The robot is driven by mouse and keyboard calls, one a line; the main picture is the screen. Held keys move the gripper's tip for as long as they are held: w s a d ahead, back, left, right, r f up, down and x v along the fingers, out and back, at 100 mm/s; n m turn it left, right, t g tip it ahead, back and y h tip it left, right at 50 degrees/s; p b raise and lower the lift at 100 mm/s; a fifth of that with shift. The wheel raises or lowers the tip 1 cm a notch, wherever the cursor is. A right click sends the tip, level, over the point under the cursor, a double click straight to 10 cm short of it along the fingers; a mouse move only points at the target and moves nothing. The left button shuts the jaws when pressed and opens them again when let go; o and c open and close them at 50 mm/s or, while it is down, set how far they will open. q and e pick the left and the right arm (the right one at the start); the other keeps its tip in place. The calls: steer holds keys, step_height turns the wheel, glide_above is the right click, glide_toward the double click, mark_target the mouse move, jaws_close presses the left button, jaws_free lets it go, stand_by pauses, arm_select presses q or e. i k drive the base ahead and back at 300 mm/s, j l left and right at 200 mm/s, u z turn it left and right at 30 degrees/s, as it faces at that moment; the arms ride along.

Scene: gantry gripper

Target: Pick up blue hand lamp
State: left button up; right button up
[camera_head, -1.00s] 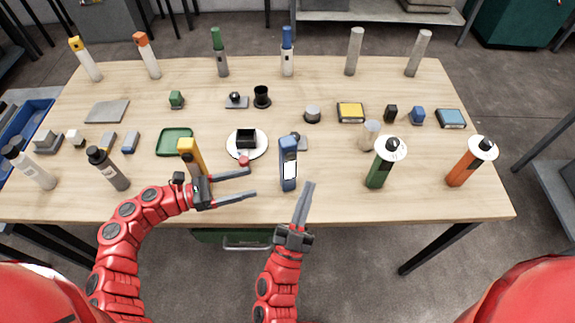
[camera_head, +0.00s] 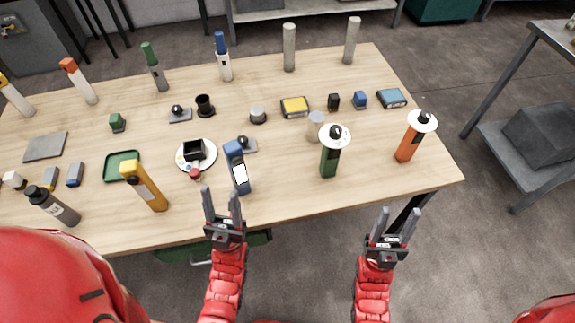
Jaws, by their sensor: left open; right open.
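The blue hand lamp (camera_head: 239,172), with a white front panel, stands near the front edge of the wooden table, leaning slightly in the picture. My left gripper (camera_head: 221,198) is open and empty just in front of it, fingers pointing toward the table. Its right fingertip appears close to the lamp's lower end; I cannot tell whether they touch. My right gripper (camera_head: 399,214) is open and empty, farther right, in front of the table's front edge and apart from the lamp.
A yellow hand lamp (camera_head: 147,189) stands left of the blue one. A white plate (camera_head: 208,160) with a black box is behind left. A green canister (camera_head: 329,160) and an orange canister (camera_head: 407,146) stand to the right. The table (camera_head: 285,185) is bare between blue lamp and green canister.

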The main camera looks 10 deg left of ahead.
mark_target(239, 174)
steer(key=j+z, duration=0.25)
steer(key=k+j+z, duration=0.15)
steer(key=j+z, duration=0.15)
steer(key=k+j+z, duration=0.25)
steer(key=j, duration=0.15)
steer(key=j+z, duration=0.3)
steer(key=k+j, duration=0.2)
steer(key=j+u, duration=0.05)
steer(key=j, duration=0.05)
